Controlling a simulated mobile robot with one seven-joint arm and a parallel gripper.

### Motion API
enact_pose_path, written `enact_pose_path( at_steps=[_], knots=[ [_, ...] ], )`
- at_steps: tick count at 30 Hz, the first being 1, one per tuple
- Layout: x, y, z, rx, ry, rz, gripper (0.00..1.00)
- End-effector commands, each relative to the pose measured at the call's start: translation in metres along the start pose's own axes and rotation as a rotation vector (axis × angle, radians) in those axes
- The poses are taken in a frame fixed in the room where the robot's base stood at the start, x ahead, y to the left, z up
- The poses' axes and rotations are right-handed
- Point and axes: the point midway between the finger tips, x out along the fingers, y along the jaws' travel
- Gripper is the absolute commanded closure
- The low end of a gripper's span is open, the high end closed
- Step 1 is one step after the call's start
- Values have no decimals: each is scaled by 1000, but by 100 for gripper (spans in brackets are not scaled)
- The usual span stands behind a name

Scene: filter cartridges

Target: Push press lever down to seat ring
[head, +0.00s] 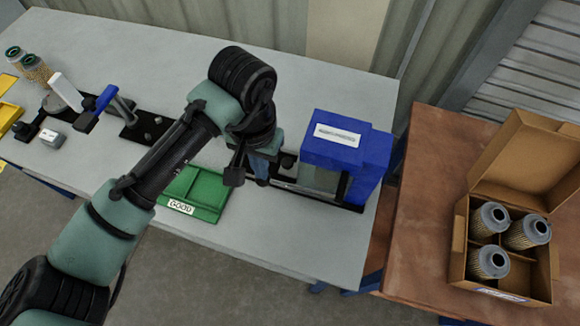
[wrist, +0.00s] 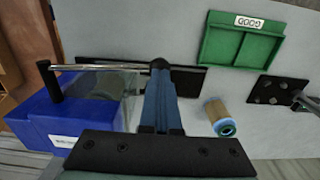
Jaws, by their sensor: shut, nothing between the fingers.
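A blue box-shaped housing (head: 338,158) with a white label stands at the bench's right end; it is also in the wrist view (wrist: 75,115). Beside it runs a bright metal rod (wrist: 100,68) with a black end piece (wrist: 47,82), which looks like the press lever. My gripper (wrist: 160,66) is shut and empty. Its fingertips overlap the rod's right end in the wrist view; I cannot tell whether they touch. My gripper (head: 262,180) is partly hidden by my wrist in the head view. A filter cartridge with a blue ring (wrist: 220,116) is right of the fingers.
A green tray marked GOOD (head: 194,195) lies left of the gripper. A black-based fixture with a blue lever (head: 97,107) is farther left. Cartridges with green tops (head: 36,68) stand at far left. An open carton (head: 545,262) with three cartridges sits on the brown table (head: 428,200).

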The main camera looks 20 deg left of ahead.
Motion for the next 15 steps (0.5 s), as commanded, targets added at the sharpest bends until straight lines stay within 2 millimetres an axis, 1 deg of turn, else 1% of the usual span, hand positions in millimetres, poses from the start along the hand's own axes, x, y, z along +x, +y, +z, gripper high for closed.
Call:
enact_pose_path(
  at_steps=[15],
  knots=[
    [-42,0,0,0,-1,1,100]
  ],
)
